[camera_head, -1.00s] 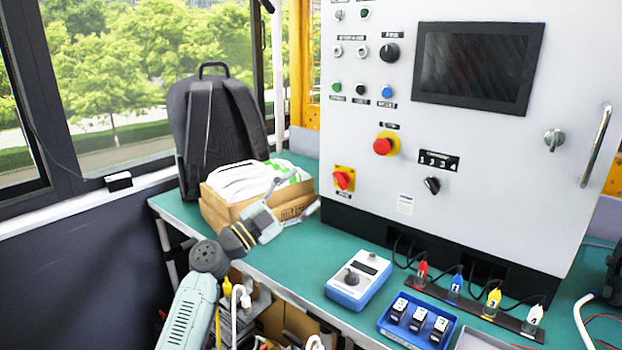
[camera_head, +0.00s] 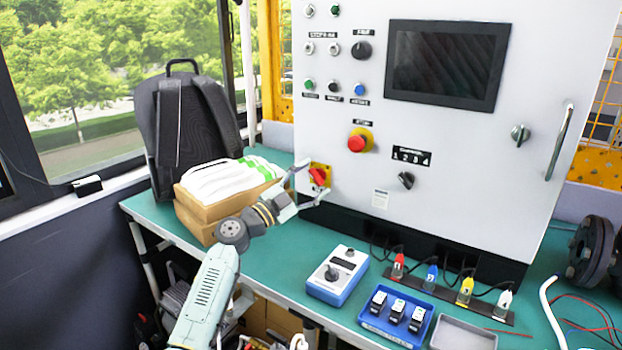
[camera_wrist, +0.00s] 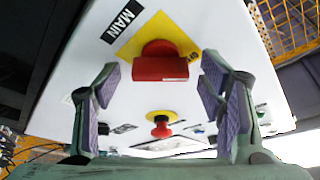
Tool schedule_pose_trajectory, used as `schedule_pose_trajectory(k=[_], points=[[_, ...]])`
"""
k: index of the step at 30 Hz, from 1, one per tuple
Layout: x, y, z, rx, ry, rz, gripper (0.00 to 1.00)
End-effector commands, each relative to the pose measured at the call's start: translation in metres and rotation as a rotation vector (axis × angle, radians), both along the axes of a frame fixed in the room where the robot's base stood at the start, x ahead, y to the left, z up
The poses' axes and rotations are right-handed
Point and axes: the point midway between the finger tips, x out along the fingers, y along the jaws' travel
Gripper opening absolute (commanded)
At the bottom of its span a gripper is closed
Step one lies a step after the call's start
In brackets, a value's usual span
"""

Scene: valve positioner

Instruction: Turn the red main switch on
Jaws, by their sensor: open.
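The red main switch (camera_head: 318,176) sits on a yellow plate at the lower left of the white cabinet front. In the wrist view the red switch (camera_wrist: 160,66) shows close up, its handle lying across the picture, next to a black "MAIN" label (camera_wrist: 122,21). My gripper (camera_head: 308,182) is open at the switch, with a finger on either side. In the wrist view my gripper (camera_wrist: 160,82) has its purple-padded fingers spread, with visible gaps to the handle. Its depth relative to the handle is hard to tell.
A red emergency button (camera_head: 357,142) and a black selector (camera_head: 405,180) are to the right. A cardboard box (camera_head: 205,208) and a backpack (camera_head: 185,130) stand left of my arm. A blue-white device (camera_head: 337,277) and a blue tray (camera_head: 372,322) lie on the green table.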

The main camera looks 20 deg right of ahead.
Motion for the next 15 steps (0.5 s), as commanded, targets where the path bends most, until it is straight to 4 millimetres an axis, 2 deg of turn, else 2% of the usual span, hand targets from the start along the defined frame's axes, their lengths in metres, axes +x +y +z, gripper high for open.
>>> schedule_pose_trajectory(k=[8, 15], points=[[0.0009, -0.0010, 0.0002, 0.000, 0.000, 0.001, 0.63], [0.0008, -0.0011, 0.0002, 0.000, 0.000, 0.001, 0.48]])
